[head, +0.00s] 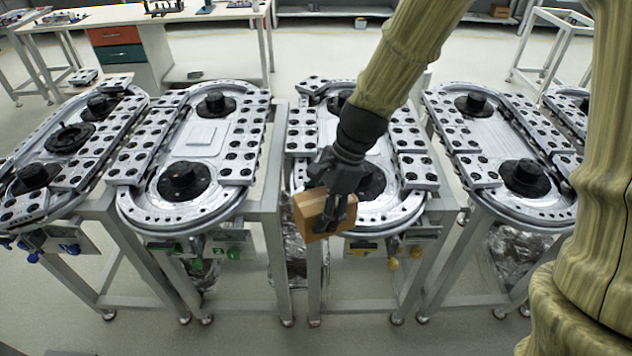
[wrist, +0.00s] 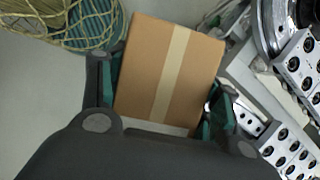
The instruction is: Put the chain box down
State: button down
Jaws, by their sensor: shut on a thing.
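The chain box, a brown cardboard box (head: 310,213) with a pale tape strip, is in my gripper (head: 335,205) in the head view. It appears in front of the near end of the third ring track (head: 385,212) from the left. In the wrist view the box (wrist: 170,70) lies between the two green-padded fingers (wrist: 160,108), which are shut on its sides. Its underside is hidden, and I cannot tell its exact height relative to the track.
More ring tracks stand on metal frames, one (head: 200,140) to the left and one (head: 500,150) to the right. A workbench (head: 150,15) with drawers is behind. Grey floor (head: 245,320) is open in front. A netted, greenish object (wrist: 85,22) shows in the wrist view.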

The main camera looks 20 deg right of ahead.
jog(key=w+d+p, duration=0.1)
jog(key=w, duration=0.3)
jog(key=w+d+p, duration=0.1)
jog(key=w, duration=0.3)
jog(key=w+f+p, duration=0.1)
jog(key=w, duration=0.3)
jog(key=shift+w+d+p, duration=0.4)
jog(key=shift+s+f+p, duration=0.1)
jog(key=shift+f+p, duration=0.65)
jog(key=shift+f, duration=1.05)
jog(key=shift+f, duration=0.1)
jog(key=shift+c, duration=1.6)
grip_release()
jog(key=b+v, duration=0.3)
jog(key=v, duration=0.9)
